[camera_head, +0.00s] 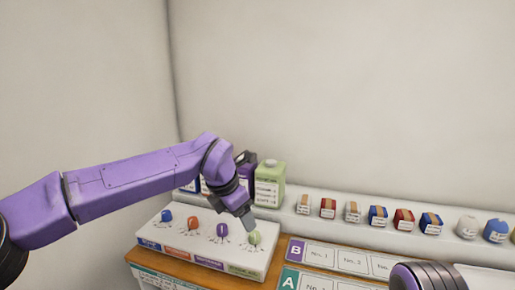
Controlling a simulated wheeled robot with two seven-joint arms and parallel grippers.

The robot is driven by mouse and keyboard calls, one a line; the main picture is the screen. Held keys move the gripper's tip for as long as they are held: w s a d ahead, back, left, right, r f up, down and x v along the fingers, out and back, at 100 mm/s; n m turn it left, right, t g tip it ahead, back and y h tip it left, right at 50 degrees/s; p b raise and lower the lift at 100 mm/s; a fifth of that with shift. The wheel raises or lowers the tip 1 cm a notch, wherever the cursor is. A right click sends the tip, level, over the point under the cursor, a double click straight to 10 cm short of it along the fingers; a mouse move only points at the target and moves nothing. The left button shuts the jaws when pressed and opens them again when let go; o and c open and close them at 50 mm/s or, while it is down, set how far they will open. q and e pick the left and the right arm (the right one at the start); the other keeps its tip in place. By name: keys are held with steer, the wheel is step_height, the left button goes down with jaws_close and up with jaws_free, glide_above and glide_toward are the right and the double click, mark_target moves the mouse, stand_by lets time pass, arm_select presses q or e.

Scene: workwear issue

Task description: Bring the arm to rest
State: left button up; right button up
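My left arm (135,182) comes in from the left and bends down at its wrist. My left gripper (249,219) points down just above a small green piece (254,238) on a white stand (170,236). The gripper is small and dark in this view, so I cannot tell whether its fingers are open or touch the green piece. My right arm (430,277) shows only as a purple and dark part at the bottom right edge. Its gripper is out of view.
The stand also bears blue (167,216), orange (193,223) and purple (222,230) pieces. A green container (270,184) stands behind the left wrist. Several small banded items line a white ledge (289,211). Label strips B (297,249) and A lie on the wooden surface.

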arm_select(q)
steer(key=s+a+f+m+t+y+b, duration=0.1)
steer(key=s+a+f+m+y, duration=0.2)
steer(key=f, duration=0.8)
steer(key=s+a+f+m+t+y+b, duration=0.1)
steer(key=s+a+f+m+t+b, duration=0.2)
steer(key=f, duration=0.8)
steer(key=s+a+f+m+y, duration=0.25)
steer(key=a+f, duration=0.25)
steer(key=f, duration=0.7)
steer(key=s+a+f+m+g+b, duration=0.1)
steer(key=s+a+f, duration=0.4)
steer(key=s, duration=0.5)
steer(key=s+a+f+m+g+b, duration=0.2)
steer(key=s+a+f+m, duration=0.3)
steer(key=s, duration=0.5)
steer(key=s+a+f+m+g+b, duration=0.1)
steer(key=s+a+f+m+b, duration=0.2)
steer(key=s+f, duration=0.6)
steer(key=shift+s+a+m, duration=0.45)
steer(key=shift+a+m, duration=0.1)
steer(key=shift+a, duration=0.65)
steer(key=shift+r, duration=0.1)
